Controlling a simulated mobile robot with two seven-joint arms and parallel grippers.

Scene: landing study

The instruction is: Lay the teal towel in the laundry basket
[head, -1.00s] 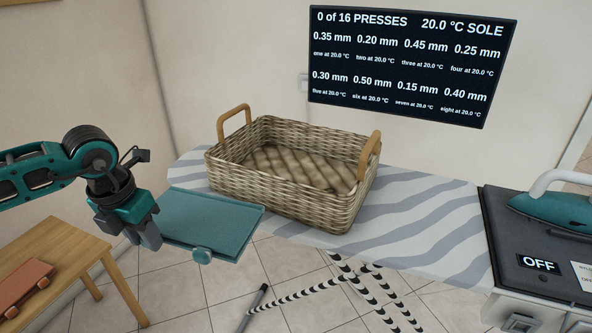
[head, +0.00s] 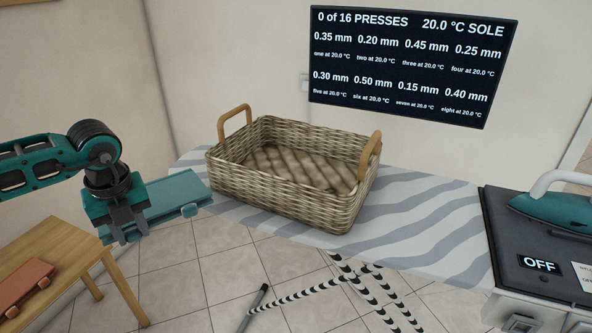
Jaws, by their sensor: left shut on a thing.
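The teal towel (head: 172,192) is a flat, folded panel with a small knob-like tab at its front edge. My left gripper (head: 128,228) is shut on it at its left side, and the towel juts out to the right of the fingers. The towel is at the left end of the ironing board, left of the basket and apart from it. The laundry basket (head: 285,200) is woven wicker with two wooden handles. It stands upright on the board, and the part of its inside that shows is empty. My right gripper is not in view.
The striped ironing board (head: 420,225) has bare room right of the basket. A teal iron (head: 555,207) rests on a dark stand marked OFF at the right. A wooden table (head: 70,255) at lower left holds a brownish-orange folded item (head: 24,284). A dark display (head: 410,65) hangs behind.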

